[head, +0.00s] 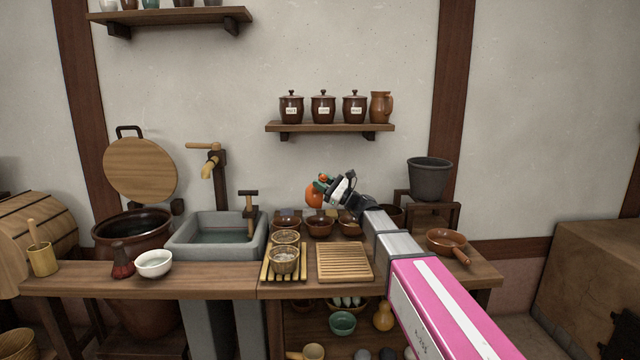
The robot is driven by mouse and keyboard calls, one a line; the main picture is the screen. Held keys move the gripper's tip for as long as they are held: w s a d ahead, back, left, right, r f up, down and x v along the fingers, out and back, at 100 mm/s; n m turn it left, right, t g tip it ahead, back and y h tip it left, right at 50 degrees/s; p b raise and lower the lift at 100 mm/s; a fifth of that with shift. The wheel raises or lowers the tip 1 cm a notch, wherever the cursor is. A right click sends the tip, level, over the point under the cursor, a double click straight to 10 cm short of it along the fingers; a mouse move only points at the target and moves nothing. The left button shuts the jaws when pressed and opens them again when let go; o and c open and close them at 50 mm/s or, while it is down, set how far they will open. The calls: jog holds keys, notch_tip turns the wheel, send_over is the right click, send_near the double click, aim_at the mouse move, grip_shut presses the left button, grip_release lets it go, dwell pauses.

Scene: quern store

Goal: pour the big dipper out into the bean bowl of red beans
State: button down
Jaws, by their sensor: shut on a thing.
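My gripper (327,187) is shut on an orange, rounded thing that I take to be the big dipper (314,196). It is held in the air above the back of the counter and looks tilted; its inside and any contents cannot be made out. Below it stands a brown bowl (319,228) with dark reddish contents, which may be the bean bowl. Another brown bowl (348,226) stands just right of it, partly behind my arm. The labels and exact contents of these bowls are too small to tell.
A slatted wooden board (343,263) and a rack with woven strainers (284,260) lie in front. A stone sink (215,252) is at left. A brown handled pan (447,244) and a dark bucket (429,180) are at right. A shelf with jars (330,128) hangs above.

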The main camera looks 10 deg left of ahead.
jog(key=shift+w+d+r+m+t+y, duration=0.1)
jog(key=shift+w+d+m+t+y, duration=0.15)
jog(key=shift+d+m+t+y, duration=0.5)
dwell(0.5)
jog(key=shift+g, duration=0.25)
dwell(0.8)
jog(key=shift+s+a+n+g+h, duration=0.25)
jog(key=shift+a+n+g+h, duration=0.15)
jog(key=shift+a+n+h, duration=0.2)
jog(key=shift+s+a+n+g+h, duration=0.2)
jog(key=shift+a+n+g+h, duration=0.25)
jog(key=shift+a+h, duration=0.25)
jog(key=s+a+f+n+h, duration=0.3)
jog(key=a+f+n+h, duration=0.3)
jog(key=a+f+h, duration=0.8)
jog(key=shift+h, duration=0.95)
jog(key=shift+s+d+r, duration=0.1)
jog(key=shift+d+r, duration=0.35)
jog(key=shift+r, duration=0.45)
jog(key=shift+s+d+r, duration=0.1)
jog(key=shift+d+r, duration=0.3)
jog(key=shift+r, duration=0.45)
jog(key=shift+d+r, duration=0.45)
jog(key=shift+r, duration=0.45)
